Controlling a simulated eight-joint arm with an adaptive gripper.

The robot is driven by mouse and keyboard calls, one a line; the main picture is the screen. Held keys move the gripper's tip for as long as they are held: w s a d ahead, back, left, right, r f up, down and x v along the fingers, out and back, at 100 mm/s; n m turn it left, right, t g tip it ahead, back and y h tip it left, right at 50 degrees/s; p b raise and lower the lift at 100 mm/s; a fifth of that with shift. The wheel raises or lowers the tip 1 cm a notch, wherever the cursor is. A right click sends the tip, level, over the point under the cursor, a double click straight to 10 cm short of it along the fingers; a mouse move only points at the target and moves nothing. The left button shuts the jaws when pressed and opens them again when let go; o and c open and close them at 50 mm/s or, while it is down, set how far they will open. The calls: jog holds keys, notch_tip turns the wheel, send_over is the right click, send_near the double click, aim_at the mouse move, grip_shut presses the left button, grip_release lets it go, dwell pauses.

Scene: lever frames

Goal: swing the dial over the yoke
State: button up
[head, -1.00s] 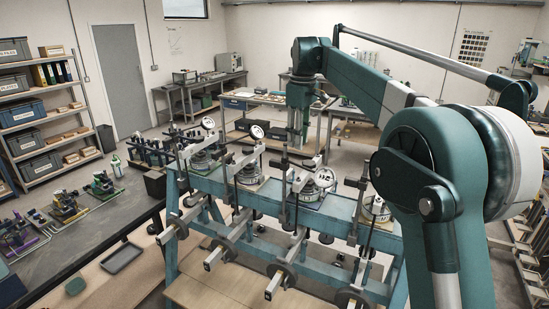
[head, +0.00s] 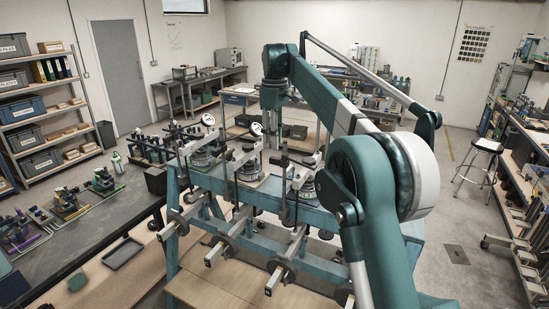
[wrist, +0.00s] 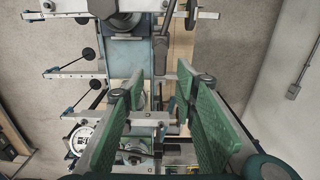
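A teal bench (head: 330,222) carries a row of lever frames with round white dials. In the wrist view a white dial (wrist: 82,138) lies left of my gripper (wrist: 160,85). My gripper points down over the bench, its two green-padded fingers apart with nothing visibly held between them. Beam and post parts show beyond and between the fingers. I cannot tell which part is the yoke. In the head view the fingertips are not clear.
Silver lever arms with dark round weights (head: 281,268) stick out from the bench front. A dark worktable (head: 90,235) with small fixtures stands left. A stool (head: 482,160) and open floor lie right. In the wrist view, bare floor (wrist: 260,45) lies right of the bench.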

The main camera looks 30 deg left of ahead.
aim_at(274, 157)
jog(key=shift+f, duration=0.15)
jog(key=shift+f+p, duration=0.45)
jog(key=shift+f, duration=3.3)
jog(key=shift+c, duration=0.2)
grip_shut()
